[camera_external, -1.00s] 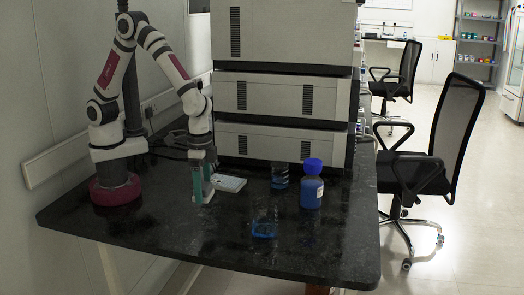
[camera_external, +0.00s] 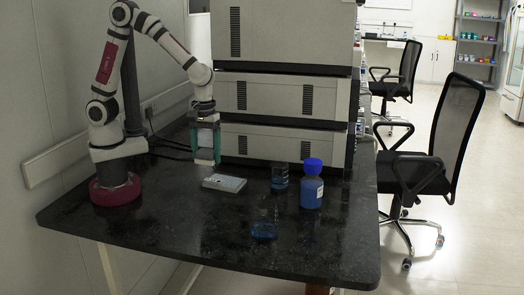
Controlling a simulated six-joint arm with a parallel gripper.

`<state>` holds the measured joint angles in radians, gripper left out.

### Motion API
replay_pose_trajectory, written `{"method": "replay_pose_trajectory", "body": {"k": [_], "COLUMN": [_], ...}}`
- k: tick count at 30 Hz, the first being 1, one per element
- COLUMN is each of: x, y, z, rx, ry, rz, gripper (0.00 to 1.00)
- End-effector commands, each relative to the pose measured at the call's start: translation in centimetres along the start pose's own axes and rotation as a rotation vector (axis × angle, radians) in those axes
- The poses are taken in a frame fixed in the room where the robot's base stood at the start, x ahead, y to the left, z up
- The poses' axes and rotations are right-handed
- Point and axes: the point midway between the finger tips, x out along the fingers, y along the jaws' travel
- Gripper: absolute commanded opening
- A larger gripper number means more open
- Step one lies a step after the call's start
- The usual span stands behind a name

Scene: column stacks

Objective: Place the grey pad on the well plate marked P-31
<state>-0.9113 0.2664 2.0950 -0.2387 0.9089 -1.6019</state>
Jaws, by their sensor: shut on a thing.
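The white well plate (camera_external: 224,183) lies flat on the black bench; its marking is too small to read. My gripper (camera_external: 207,160) is above the bench, up and to the left of the plate in the picture, pointing down. Its green-edged fingers are shut on a small pale grey thing (camera_external: 206,156), which looks like the grey pad; its outline is hard to make out. The gripper and the pad are apart from the plate.
A glass beaker with blue liquid (camera_external: 279,178) and a blue-capped bottle (camera_external: 312,186) stand right of the plate. Another clear glass vessel with blue liquid (camera_external: 264,230) stands nearer the front. Stacked instruments (camera_external: 282,95) rise behind. The bench's front left is clear.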

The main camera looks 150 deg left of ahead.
Motion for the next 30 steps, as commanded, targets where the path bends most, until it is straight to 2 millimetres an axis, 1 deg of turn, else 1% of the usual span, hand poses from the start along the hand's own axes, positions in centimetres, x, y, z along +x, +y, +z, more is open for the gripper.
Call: {"method": "replay_pose_trajectory", "body": {"k": [2, 4, 10, 12, 15, 17, 21, 23, 25, 30], "x": [0.1, 0.9, 4.6, 5.7, 6.6, 7.1, 9.9, 10.7, 11.0, 10.9], "y": [-0.3, -0.5, -0.5, -0.5, -0.4, -0.5, -0.5, -0.5, -0.4, -0.4], "z": [-1.0, -2.5, -8.6, -10.3, -11.9, -12.3, -12.4, -12.4, -12.4, -12.4], "rx": [-0.071, -0.094, -0.096, -0.092, -0.089, -0.087, -0.084, -0.085, -0.084, -0.083], "ry": [0.000, -0.001, -0.001, -0.002, -0.001, -0.001, -0.002, -0.002, 0.000, 0.000], "rz": [-0.001, -0.004, -0.003, -0.003, -0.001, -0.002, -0.004, -0.002, -0.001, 0.000], "gripper": [0.21, 0.21, 0.21, 0.21, 0.21, 0.21, 0.21, 0.21, 0.21, 0.21]}}
